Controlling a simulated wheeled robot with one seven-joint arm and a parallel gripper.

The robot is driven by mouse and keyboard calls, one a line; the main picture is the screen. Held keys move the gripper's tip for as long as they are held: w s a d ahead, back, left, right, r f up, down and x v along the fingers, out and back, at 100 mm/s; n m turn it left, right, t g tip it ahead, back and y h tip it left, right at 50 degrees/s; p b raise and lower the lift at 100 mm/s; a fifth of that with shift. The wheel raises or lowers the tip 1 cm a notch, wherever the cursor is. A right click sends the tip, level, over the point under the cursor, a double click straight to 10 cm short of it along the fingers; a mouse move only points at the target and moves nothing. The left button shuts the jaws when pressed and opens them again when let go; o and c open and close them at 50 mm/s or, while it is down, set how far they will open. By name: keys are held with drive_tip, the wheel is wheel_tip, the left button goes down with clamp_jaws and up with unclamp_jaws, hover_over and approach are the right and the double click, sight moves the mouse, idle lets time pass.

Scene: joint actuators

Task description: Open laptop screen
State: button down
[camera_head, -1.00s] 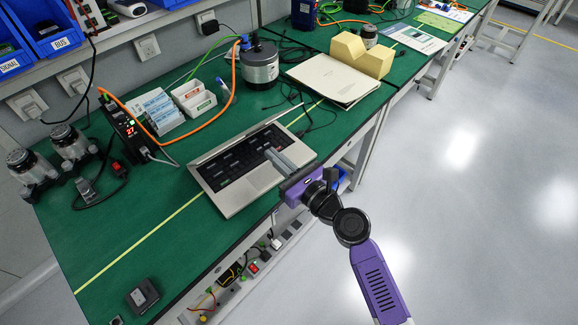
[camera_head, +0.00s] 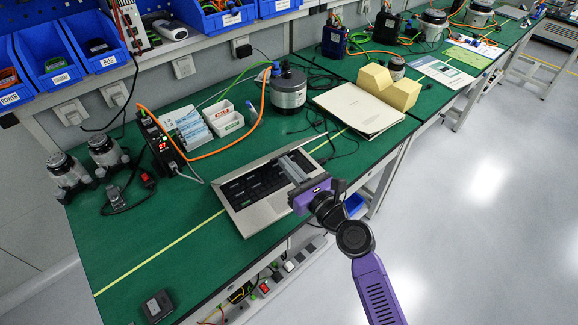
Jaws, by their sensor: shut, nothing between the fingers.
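A silver laptop (camera_head: 258,214) lies on the green bench top at its front edge. Its dark keyboard (camera_head: 250,187) is uncovered. The lid shows only as a thin pale strip (camera_head: 240,168) along the far side, seen nearly edge-on, so its exact angle is unclear and the screen face is not visible. My gripper (camera_head: 288,164) is shut and empty. Its grey fingers reach over the right part of the keyboard toward the lid and hide some keys. Whether they touch the laptop cannot be told.
Black cables (camera_head: 330,140) lie right behind the laptop. A grey cylindrical device (camera_head: 288,92), small labelled boxes (camera_head: 226,120) and a black controller (camera_head: 160,143) stand behind. A folder (camera_head: 355,112) with a yellow block (camera_head: 390,88) is at the right.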

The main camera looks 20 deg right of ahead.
drive_tip(key=w+r+p, duration=0.2)
drive_tip(key=w+a+r+p, duration=0.1)
drive_tip(key=w+r+p, duration=0.3)
drive_tip(key=w, duration=0.1)
drive_tip(key=shift+a+r, duration=0.25)
drive_tip(key=shift+r, duration=0.1)
drive_tip(key=w+a+r, duration=0.2)
drive_tip(key=w, duration=0.8)
drive_tip(key=shift+w, duration=0.3)
idle(0.3)
